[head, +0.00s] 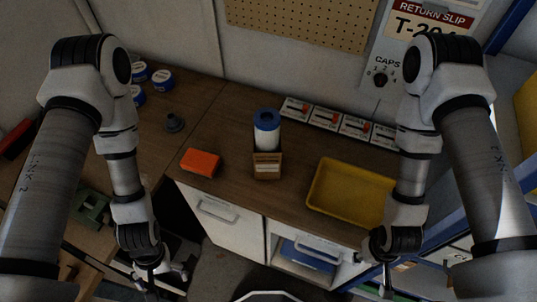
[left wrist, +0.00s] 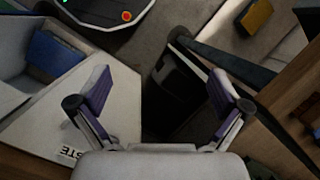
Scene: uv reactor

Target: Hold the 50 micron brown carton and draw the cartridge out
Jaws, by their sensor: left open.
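The brown carton (head: 267,170) stands upright on the wooden counter in the middle of the head view. A white cartridge with a blue ring top (head: 267,130) stands up out of it. My left gripper (head: 160,279) is low at the left in the head view, in front of the counter and well apart from the carton. Its fingers are open and empty in the left wrist view (left wrist: 155,100), above the floor. My right gripper (head: 388,285) is low at the right in the head view, below the yellow tray; its fingers are too small and dark to tell.
An orange block (head: 201,162) lies left of the carton. A yellow tray (head: 318,194) is to its right. Several small white boxes (head: 325,118) line the back. Bare counter surrounds the carton.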

